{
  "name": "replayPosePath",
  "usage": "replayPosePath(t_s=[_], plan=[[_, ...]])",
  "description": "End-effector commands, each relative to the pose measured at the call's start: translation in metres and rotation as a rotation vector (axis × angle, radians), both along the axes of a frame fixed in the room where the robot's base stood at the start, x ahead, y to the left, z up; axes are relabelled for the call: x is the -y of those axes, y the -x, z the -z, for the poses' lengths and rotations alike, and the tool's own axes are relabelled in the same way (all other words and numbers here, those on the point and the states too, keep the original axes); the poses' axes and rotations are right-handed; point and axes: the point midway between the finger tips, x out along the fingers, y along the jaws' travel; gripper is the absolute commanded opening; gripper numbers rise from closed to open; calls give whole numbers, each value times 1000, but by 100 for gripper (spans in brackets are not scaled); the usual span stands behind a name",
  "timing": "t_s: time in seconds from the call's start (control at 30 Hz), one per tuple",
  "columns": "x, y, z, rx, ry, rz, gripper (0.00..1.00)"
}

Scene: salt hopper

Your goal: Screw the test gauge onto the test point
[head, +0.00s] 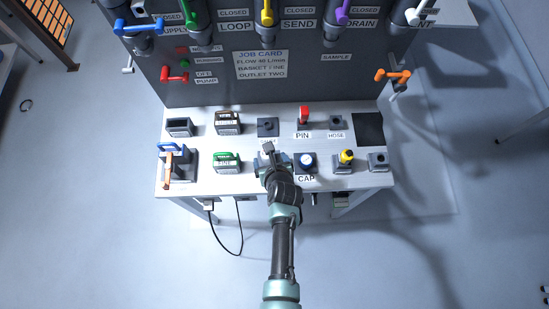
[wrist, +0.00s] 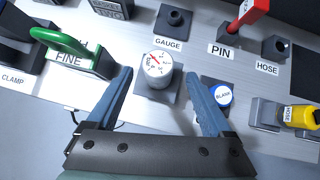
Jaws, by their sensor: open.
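The test gauge (wrist: 158,66), a round white dial with a red needle, stands on a dark square block (wrist: 170,92) in the front row of the bench. I cannot tell whether it is threaded on there. My gripper (wrist: 157,76) is open, with one blue finger on each side of the gauge and visible gaps. In the head view my gripper (head: 270,165) is over the front row and mostly hides the gauge. Behind the gauge is the GAUGE label (wrist: 168,43) and a dark holder (wrist: 174,19) with an empty socket. No part is marked as the test point.
The blue BLANK cap (wrist: 222,96) is close right of my right finger. The green FINE handle (wrist: 65,45) is left. A red pin (head: 304,115) and yellow hose fitting (head: 346,157) stand farther right. A dark panel (head: 315,85) with valve handles rises behind the bench.

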Motion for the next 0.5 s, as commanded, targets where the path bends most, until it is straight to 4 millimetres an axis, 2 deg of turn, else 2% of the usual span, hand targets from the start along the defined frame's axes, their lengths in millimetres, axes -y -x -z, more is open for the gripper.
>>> replayPosePath(t_s=[0.1,0.5], plan=[[3,13,-16,0,0,1,85],[9,49,-58,1,1,1,85]])
